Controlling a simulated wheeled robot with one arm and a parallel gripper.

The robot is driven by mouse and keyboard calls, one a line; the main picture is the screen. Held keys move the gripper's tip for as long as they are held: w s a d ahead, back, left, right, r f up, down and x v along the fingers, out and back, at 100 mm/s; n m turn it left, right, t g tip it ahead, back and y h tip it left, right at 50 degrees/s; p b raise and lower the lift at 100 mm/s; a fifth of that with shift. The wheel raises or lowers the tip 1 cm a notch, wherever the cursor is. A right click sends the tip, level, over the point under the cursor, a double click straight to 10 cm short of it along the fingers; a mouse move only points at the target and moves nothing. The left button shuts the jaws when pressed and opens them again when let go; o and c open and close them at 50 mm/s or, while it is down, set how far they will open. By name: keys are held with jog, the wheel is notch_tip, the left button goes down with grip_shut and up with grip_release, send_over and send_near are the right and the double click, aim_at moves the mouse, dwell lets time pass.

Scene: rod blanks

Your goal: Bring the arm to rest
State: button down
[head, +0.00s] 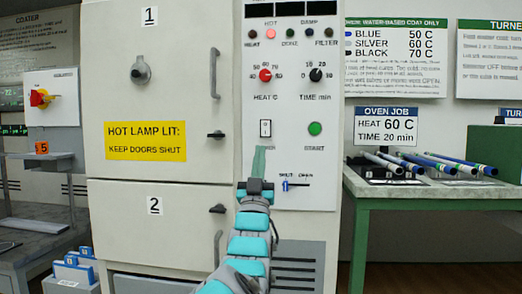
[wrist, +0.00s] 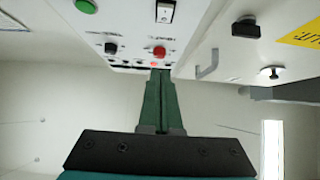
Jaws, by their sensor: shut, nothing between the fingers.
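My arm, teal and grey, reaches up in front of the oven's control panel (head: 290,110) in the head view. My gripper (head: 259,150) is shut and empty, with its green fingers together just below the white rocker switch (head: 265,128). The wrist view shows the same closed fingers (wrist: 160,75) pointing toward the panel, which appears upside down there. I cannot tell whether the fingertips touch the panel. The green START button (head: 315,128) is to their right in the head view.
The oven's upper door (head: 150,90) and lower door (head: 150,240) look shut, and the HOT lamp (head: 270,34) glows. A blue slider (head: 285,185) sits close beside my gripper. On the right, a green-legged table (head: 440,190) bears several rods (head: 440,163).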

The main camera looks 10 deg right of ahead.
jog(key=shift+s+f, duration=0.1)
dwell(0.3)
notch_tip(320, 180, down, 16)
jog(key=d+r+n+g+y+p, duration=0.15)
jog(key=g+y+p, duration=0.35)
jog(key=g, duration=0.5)
jog(key=s+f+g+y+p, duration=0.3)
jog(key=s+f+g, duration=0.5)
jog(key=s+f, duration=0.5)
jog(key=s+f+n+g+p, duration=0.2)
jog(key=s+g, duration=0.8)
jog(key=s, duration=2.3)
notch_tip(320, 180, down, 2)
jog(key=shift+d+f+y+p, duration=0.15)
jog(key=shift+y+p, duration=0.15)
jog(key=shift+p, duration=0.45)
jog(key=shift+w, duration=0.1)
